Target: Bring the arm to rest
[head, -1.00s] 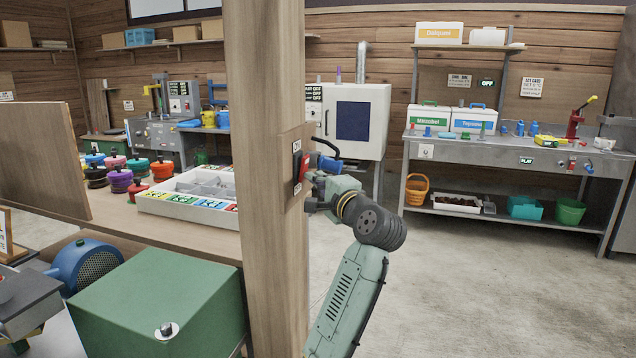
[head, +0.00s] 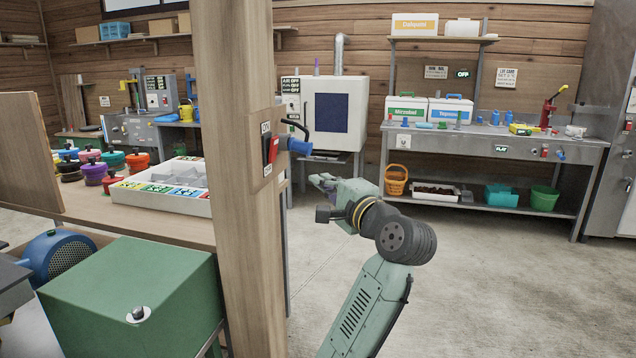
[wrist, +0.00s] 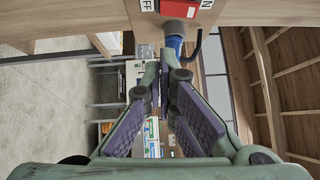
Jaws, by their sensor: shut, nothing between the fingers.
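My gripper (head: 316,182) is shut and empty, held in open air to the right of the wooden post (head: 232,200). My green arm rises to it from the bottom of the head view. In the wrist view its two fingers (wrist: 165,75) come together at the tips. A red switch (head: 270,150) on a wooden plate is on the post, with a blue fitting (head: 298,146) and dark cable beside it. The gripper is below and right of the switch, apart from it. The red switch (wrist: 188,8) also shows at the top of the wrist view.
A green box (head: 130,300) and a wooden bench with a white divided tray (head: 160,200) lie left of the post. A steel workbench (head: 480,142) stands at the back right. The concrete floor (head: 480,270) right of my arm is clear.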

